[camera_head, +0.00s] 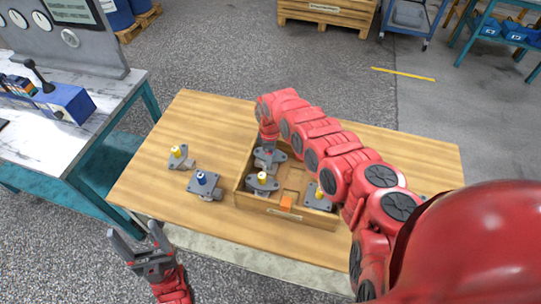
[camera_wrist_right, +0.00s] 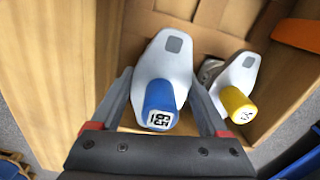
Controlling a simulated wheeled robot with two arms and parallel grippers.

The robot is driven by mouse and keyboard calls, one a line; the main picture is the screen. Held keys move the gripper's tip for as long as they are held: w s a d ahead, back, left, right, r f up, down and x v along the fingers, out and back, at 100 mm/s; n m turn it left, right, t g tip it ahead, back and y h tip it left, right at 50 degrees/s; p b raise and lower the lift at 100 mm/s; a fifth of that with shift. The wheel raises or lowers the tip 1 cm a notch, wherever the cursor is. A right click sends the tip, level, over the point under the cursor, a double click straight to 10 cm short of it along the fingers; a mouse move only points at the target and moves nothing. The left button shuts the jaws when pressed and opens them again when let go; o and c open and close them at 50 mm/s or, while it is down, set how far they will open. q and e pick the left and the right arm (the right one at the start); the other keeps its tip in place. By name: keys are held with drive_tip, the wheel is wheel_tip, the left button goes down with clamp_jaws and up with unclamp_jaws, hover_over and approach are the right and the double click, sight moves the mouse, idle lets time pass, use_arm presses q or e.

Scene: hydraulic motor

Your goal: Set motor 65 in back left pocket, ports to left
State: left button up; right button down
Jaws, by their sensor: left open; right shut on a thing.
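My right gripper (camera_wrist_right: 160,115) is shut on a grey motor with a blue shaft end (camera_wrist_right: 158,105). The number on its end face is turned and hard to read. In the head view this grey motor (camera_head: 268,158) is at the back left pocket of the wooden tray (camera_head: 285,217), partly under my right arm. I cannot tell whether it touches the pocket floor or which way its ports face. A yellow-shafted motor (camera_head: 262,184) sits in the front left pocket and also shows in the wrist view (camera_wrist_right: 236,95). My left gripper (camera_head: 148,252) is open and empty off the table's front left.
A yellow-shafted motor (camera_head: 179,158) and a blue-shafted motor (camera_head: 204,186) stand on the table left of the tray. Another motor (camera_head: 318,197) is at the tray's right. An orange block (camera_head: 286,202) is at the tray's front. A workbench (camera_head: 95,125) stands left.

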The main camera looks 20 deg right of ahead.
drive_tip(key=shift+f, duration=0.15)
unclamp_jaws()
